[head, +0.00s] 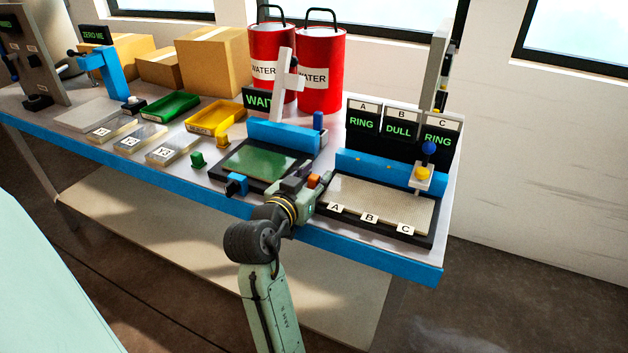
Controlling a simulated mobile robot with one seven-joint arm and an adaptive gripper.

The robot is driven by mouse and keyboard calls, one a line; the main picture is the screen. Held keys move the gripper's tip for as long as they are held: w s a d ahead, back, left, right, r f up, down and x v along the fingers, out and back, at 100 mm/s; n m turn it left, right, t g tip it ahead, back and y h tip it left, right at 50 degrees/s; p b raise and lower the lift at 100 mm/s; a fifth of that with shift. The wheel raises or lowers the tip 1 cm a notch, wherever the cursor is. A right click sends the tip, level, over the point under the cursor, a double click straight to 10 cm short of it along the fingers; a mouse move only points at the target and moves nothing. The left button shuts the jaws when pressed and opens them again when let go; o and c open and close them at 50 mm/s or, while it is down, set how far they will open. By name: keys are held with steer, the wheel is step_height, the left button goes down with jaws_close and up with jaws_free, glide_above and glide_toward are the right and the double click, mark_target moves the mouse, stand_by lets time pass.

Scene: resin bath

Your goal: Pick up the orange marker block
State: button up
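The orange marker block (313,181) is a small cube in the head view, near the table's front edge between the green panel and the pale mesh plate. My gripper (317,184) is right at it, reaching in from the front of the table. The gripper body covers part of the block and its surroundings. The fingers are too small and overlapped to show whether they are open or shut, or whether they touch the block.
The green panel (258,160) lies left of my gripper, with a blue knob (236,184) at its front. The mesh plate (385,204), labelled A, B and C, lies to the right. Red water drums stand behind.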

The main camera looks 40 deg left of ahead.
steer(key=shift+c, duration=0.5)
steer(key=c, duration=0.5)
steer(key=shift+r, duration=0.15)
